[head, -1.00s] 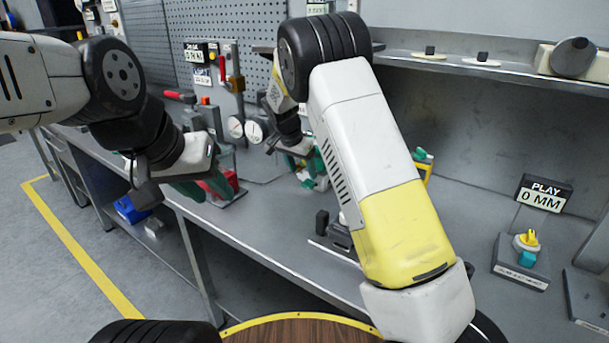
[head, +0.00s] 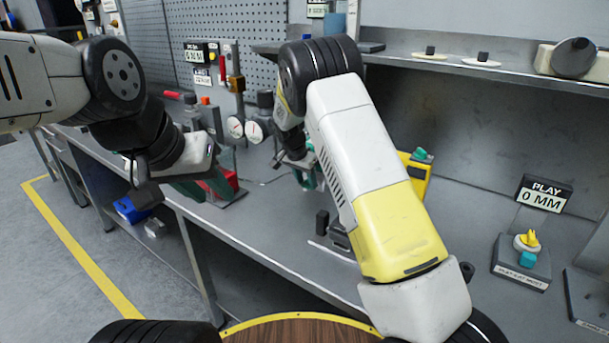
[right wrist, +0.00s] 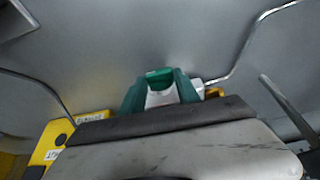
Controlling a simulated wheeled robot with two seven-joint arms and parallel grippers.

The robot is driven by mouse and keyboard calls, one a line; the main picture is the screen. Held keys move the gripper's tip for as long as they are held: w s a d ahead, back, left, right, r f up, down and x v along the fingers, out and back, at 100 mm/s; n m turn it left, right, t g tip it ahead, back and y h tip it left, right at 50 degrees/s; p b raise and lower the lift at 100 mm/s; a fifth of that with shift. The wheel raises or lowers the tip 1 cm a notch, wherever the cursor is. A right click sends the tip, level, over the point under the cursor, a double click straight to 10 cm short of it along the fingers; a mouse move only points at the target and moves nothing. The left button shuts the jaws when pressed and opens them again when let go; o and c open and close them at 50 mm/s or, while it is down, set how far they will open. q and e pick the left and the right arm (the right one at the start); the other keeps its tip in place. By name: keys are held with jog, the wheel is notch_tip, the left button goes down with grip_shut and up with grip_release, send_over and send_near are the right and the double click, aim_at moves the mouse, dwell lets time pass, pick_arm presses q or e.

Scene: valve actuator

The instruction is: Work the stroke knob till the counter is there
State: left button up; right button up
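My right gripper (head: 304,178) is over the bench, partly hidden by my own forearm. In the right wrist view its green fingers (right wrist: 160,88) stand apart. A brighter green piece (right wrist: 160,74), possibly a knob, shows between their tips; I cannot tell whether they touch it. My left gripper (head: 190,186) is beside a red vise-like fixture (head: 222,184) at the bench's front edge; its fingertips are unclear. A counter display (head: 195,54) on the back panel seems to show zeros. A second display (head: 543,194) reads "PLAY 0 MM". I cannot make out which part is the stroke knob.
A yellow block (head: 416,178) with a teal top stands behind my right forearm. A grey base (head: 521,270) with a yellow and teal knob is at the right. A shelf (head: 470,68) overhangs the bench.

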jog(key=shift+a, duration=0.15)
grip_shut()
jog(key=shift+w+a+f+n+g+h, duration=0.1)
jog(key=shift+w+a+n+g+h, duration=0.05)
jog(key=shift+g+h, duration=0.35)
jog(key=shift+w+a+n+g+h, duration=0.15)
jog(key=shift+g+h, duration=0.25)
jog(key=shift+h, duration=0.2)
jog(key=shift+w+a+f+n+g+h, duration=0.1)
jog(key=shift+a+n+g+h, duration=0.1)
jog(key=shift+g+h, duration=0.4)
jog(key=shift+w+a+f+n+g+h, duration=0.1)
jog(key=shift+n+g+h, duration=0.15)
jog(key=shift+h, duration=0.65)
jog(key=shift+s+g, duration=0.1)
jog(key=shift+g, duration=0.15)
jog(key=o, duration=1.3)
grip_release()
jog(key=shift+c, duration=0.2)
jog(key=shift+r, duration=0.15)
